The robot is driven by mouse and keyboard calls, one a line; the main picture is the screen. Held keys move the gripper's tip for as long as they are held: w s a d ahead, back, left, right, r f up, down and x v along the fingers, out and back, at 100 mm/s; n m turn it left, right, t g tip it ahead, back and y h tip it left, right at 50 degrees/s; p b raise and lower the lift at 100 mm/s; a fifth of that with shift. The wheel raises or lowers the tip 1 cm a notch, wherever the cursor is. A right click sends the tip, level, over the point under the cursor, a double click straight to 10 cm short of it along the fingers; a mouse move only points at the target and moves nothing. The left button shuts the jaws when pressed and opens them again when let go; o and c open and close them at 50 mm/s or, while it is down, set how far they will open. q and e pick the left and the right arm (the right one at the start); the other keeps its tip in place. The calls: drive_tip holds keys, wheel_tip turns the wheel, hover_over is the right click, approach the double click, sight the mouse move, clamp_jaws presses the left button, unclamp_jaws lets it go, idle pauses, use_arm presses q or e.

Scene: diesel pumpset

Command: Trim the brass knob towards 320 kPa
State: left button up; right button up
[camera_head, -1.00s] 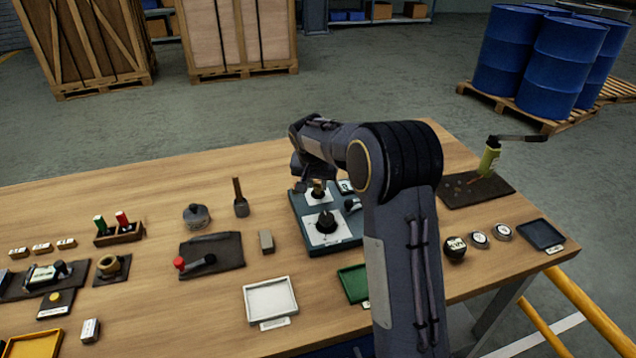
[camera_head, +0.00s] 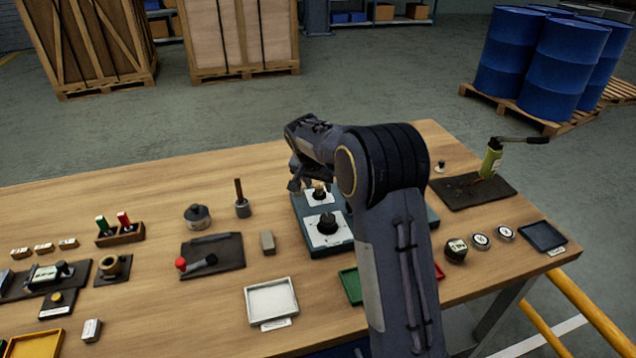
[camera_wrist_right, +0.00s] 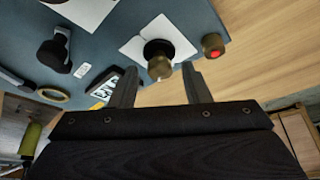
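The brass knob (camera_head: 319,193) stands on a white plate at the back of the blue-grey panel (camera_head: 310,248). In the right wrist view the brass knob (camera_wrist_right: 158,66) is just ahead of and between the fingertips of my right gripper (camera_wrist_right: 160,80). The fingers are spread, with gaps at the knob's sides; I see no clear contact. In the head view my right gripper (camera_head: 298,180) is beside the brass knob, partly hidden by its arm. A black knob (camera_head: 327,223) stands on the nearer white plate. No 320 kPa reading is legible. My left gripper is out of view.
In the right wrist view a red-ended brass piece (camera_wrist_right: 213,45) is close to the knob, and a dark-framed display (camera_wrist_right: 115,85) is by the other finger. My right arm covers the panel's right side. A white tray (camera_head: 271,301) and green tray (camera_head: 350,284) lie nearer.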

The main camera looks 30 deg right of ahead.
drive_tip(key=shift+v, duration=3.95)
